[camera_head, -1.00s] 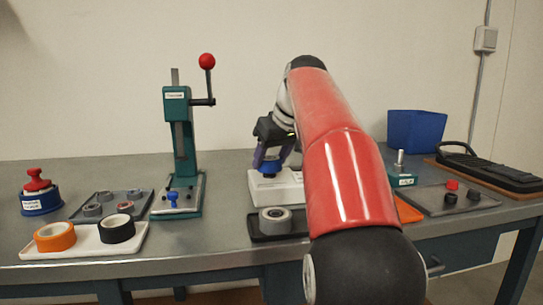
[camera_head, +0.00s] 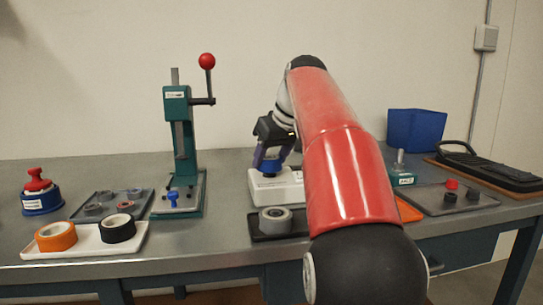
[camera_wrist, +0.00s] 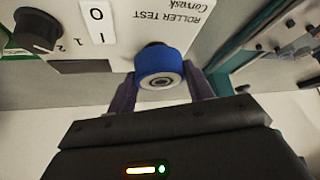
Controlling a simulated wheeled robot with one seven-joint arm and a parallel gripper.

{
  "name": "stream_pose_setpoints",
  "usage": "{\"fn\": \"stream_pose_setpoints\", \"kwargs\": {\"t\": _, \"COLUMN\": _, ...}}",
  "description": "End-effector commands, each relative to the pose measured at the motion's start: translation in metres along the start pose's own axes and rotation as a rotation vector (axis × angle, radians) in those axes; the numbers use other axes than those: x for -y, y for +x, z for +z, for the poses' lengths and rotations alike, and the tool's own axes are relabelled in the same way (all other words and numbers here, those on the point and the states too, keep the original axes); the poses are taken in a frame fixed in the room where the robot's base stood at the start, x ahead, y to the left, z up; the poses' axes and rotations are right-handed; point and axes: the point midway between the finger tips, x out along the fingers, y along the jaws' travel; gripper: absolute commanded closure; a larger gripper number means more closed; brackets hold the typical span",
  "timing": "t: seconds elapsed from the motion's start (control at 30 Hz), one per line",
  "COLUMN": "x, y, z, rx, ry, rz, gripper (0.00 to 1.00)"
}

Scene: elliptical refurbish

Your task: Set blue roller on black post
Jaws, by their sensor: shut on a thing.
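The blue roller (camera_wrist: 158,68) has a pale hub with a dark centre and sits between the purple fingers of my gripper (camera_wrist: 162,86) in the wrist view. My gripper (camera_head: 270,160) is shut on it, just above the top of the white roller tester (camera_head: 278,188). The roller shows as a small blue patch (camera_head: 270,166) in the head view. A dark bit at the tester, probably the black post (camera_wrist: 151,45), shows past the roller's edge. The roller hides most of it, and I cannot tell whether the roller is around it or only above it.
A teal press (camera_head: 180,140) stands left of the tester. A dark tray with a grey roll (camera_head: 275,219) lies in front. A white tray (camera_head: 85,247) holds orange and black rolls. A blue bin (camera_head: 416,130) stands at the back right.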

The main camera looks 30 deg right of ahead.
Motion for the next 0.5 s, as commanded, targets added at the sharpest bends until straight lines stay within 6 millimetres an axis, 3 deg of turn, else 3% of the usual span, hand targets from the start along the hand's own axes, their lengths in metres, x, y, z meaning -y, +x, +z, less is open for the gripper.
{"fn": "stream_pose_setpoints", "kwargs": {"t": 0.5, "x": 0.0001, "y": 0.0071, "z": 0.0047, "rx": -0.001, "ry": 0.000, "rz": 0.000, "gripper": 0.73}}
